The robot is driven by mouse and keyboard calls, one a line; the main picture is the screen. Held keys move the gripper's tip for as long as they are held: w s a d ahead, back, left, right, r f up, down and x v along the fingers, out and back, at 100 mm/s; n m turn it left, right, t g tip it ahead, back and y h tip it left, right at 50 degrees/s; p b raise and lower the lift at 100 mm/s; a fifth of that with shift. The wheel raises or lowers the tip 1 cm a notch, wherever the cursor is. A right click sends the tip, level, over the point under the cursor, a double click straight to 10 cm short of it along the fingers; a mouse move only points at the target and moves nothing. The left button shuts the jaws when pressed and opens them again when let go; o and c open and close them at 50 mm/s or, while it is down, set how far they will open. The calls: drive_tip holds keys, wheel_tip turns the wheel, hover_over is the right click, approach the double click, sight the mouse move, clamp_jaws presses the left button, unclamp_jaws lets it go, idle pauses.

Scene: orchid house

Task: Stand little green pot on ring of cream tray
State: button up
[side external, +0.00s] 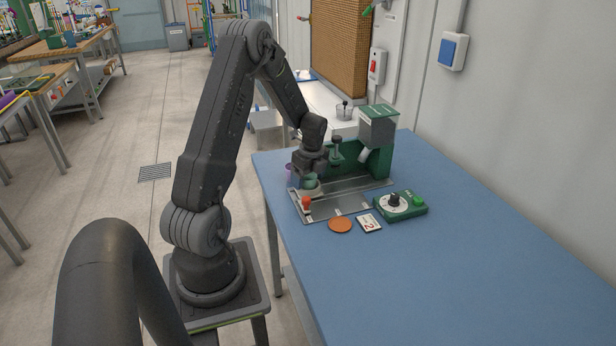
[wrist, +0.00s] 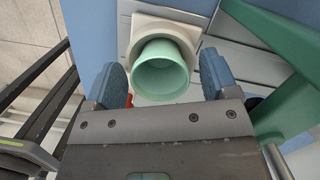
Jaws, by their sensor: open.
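The little green pot (wrist: 160,72) is mint green, with its open, empty mouth facing the wrist camera. It stands over the round ring of the cream tray (wrist: 150,25); its base is hidden, so contact with the ring cannot be made out. My gripper (wrist: 162,82) is open, with one blue-grey finger on each side of the pot and a visible gap on both sides. In the side external view the pot (side external: 309,182) shows small and pale just under my gripper (side external: 309,173). The cream tray is not clear there.
A green machine (side external: 376,145) stands close behind my gripper. A metal plate (side external: 338,208) with an orange-red knob (side external: 306,203) lies in front. An orange disc (side external: 340,225), a number card (side external: 369,222) and a green dial box (side external: 410,206) are nearby. The blue table's near right is clear.

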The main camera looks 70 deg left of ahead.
sight(312, 188)
wheel_tip(312, 188, up, 12)
drive_tip(key=d, duration=0.2)
drive_tip(key=w+d+r+n+t, duration=0.1)
drive_tip(key=d+r+n, duration=0.25)
drive_tip(key=d, duration=0.45)
drive_tip(key=d+r+n+t, duration=0.2)
drive_tip(key=d+r, duration=0.3)
drive_tip(key=d, duration=0.3)
drive_tip(key=s+d+r+n+t, duration=0.1)
drive_tip(key=s+d+n, duration=0.3)
drive_tip(key=d, duration=0.4)
drive_tip(key=s+d+r+n+t+h, duration=0.1)
drive_tip(key=s+d+n, duration=0.3)
drive_tip(key=d, duration=0.5)
drive_tip(key=s+r+t, duration=0.1)
drive_tip(key=s, duration=0.1)
drive_tip(key=shift+s+h, duration=0.3)
drive_tip(key=shift+s, duration=0.05)
